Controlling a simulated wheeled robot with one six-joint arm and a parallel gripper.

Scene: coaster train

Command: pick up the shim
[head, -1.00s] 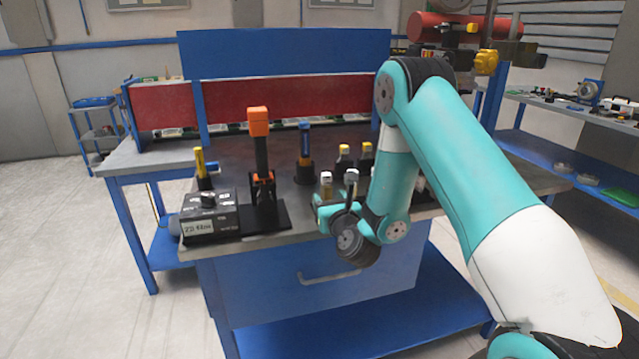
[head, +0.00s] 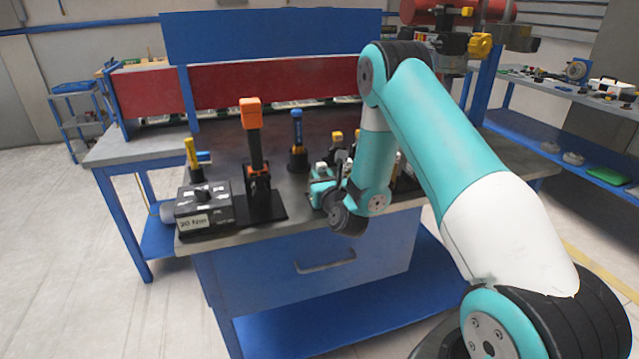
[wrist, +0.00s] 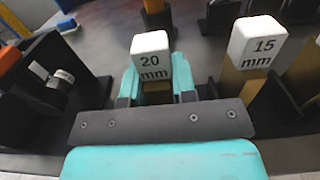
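A block with a white cap marked "20 mm" (wrist: 151,55) stands upright in the wrist view, straight ahead of my gripper (wrist: 158,88). A second block with a white cap marked "15 mm" (wrist: 257,42) stands to its right on a brass-coloured body. My gripper's teal fingers are apart, one on each side of the 20 mm block's body below the cap. Whether they touch it is hidden. In the head view my gripper (head: 324,188) is low over the bench front, among the small capped pieces, and partly hidden by my own arm.
A black box labelled "20 Nm" (head: 204,207) and an orange-topped tool in a black stand (head: 257,160) are left of my gripper. A blue-handled tool (head: 297,140) stands behind. More posts crowd the right. The bench top (head: 225,150) has some free room farther back.

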